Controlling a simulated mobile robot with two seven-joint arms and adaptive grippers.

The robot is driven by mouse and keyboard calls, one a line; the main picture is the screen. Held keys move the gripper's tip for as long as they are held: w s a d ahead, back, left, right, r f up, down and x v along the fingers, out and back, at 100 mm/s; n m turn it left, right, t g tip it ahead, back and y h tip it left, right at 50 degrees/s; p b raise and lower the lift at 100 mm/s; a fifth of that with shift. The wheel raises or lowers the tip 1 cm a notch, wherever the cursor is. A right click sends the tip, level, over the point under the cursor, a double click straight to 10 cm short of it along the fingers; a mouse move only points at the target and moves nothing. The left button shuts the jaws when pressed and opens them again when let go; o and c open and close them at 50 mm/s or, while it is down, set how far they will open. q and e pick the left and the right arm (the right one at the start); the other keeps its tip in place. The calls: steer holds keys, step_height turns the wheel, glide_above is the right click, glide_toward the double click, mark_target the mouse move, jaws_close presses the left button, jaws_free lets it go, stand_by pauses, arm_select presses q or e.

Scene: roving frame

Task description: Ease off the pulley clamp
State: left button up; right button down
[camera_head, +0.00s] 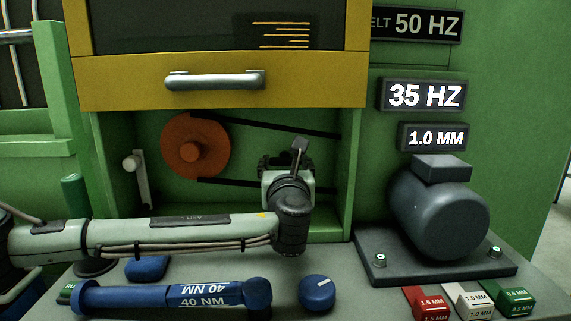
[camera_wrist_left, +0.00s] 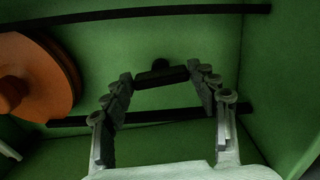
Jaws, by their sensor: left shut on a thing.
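An orange pulley (camera_head: 195,147) sits in the open green cabinet, with dark belt runs (camera_head: 265,125) going right. It also shows at the left of the wrist view (camera_wrist_left: 35,78). My left gripper (camera_head: 285,162) reaches into the cabinet, right of the pulley. In the left wrist view its fingers (camera_wrist_left: 160,78) are spread and shut on a dark bar with a round knob (camera_wrist_left: 160,68), which I take for the pulley clamp's handle. A grey lever (camera_head: 299,152) rises tilted behind the gripper; my wrist hides its base. My right gripper is not in view.
A yellow guard (camera_head: 215,67) with a metal handle hangs raised above the opening. A pale-knobbed lever (camera_head: 139,178) stands left of the pulley. A blue torque wrench (camera_head: 175,297), a blue knob (camera_head: 317,291), a motor (camera_head: 437,215) and coloured blocks (camera_head: 468,301) occupy the bench.

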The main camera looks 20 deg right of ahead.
arm_select(q)
steer(key=shift+c, duration=0.7)
